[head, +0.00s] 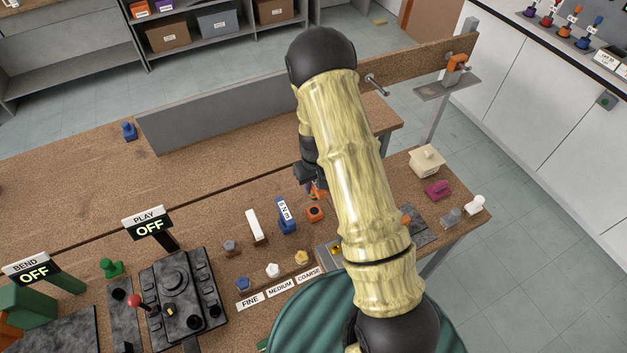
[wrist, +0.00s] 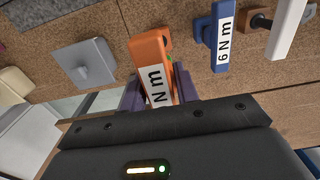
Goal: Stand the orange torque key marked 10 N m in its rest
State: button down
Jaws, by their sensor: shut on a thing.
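My gripper (wrist: 159,92) is shut on the orange torque key (wrist: 150,55), its two purple fingers on either side. The key's white label reads "N m"; the number is hidden by the gripper body. In the head view my gripper (head: 316,190) is low over the bench, mostly behind my arm, and little of the key shows. A small orange block with a dark hole (head: 314,214) sits just in front of it, possibly the rest. I cannot tell whether the key touches it.
A blue key marked 6 N m (head: 286,216) stands close to the left of the orange block, and a white key (head: 253,226) is farther left. Knobs and FINE, MEDIUM, COARSE labels (head: 280,287) lie nearer. A grey plate with a peg (wrist: 85,62) is left in the wrist view.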

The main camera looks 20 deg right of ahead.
aim_at(314, 195)
jog(key=shift+f+b, duration=2.4)
jog(key=shift+f, duration=0.5)
jog(key=shift+f+b, duration=1.65)
jog(key=shift+f, duration=0.25)
jog(key=c, duration=1)
grip_release()
jog(key=shift+o, duration=0.2)
jog(key=shift+r, duration=0.1)
notch_tip(314, 195, up, 17)
jog(key=b, duration=0.4)
jog(key=shift+r, duration=0.1)
jog(key=shift+s, duration=0.15)
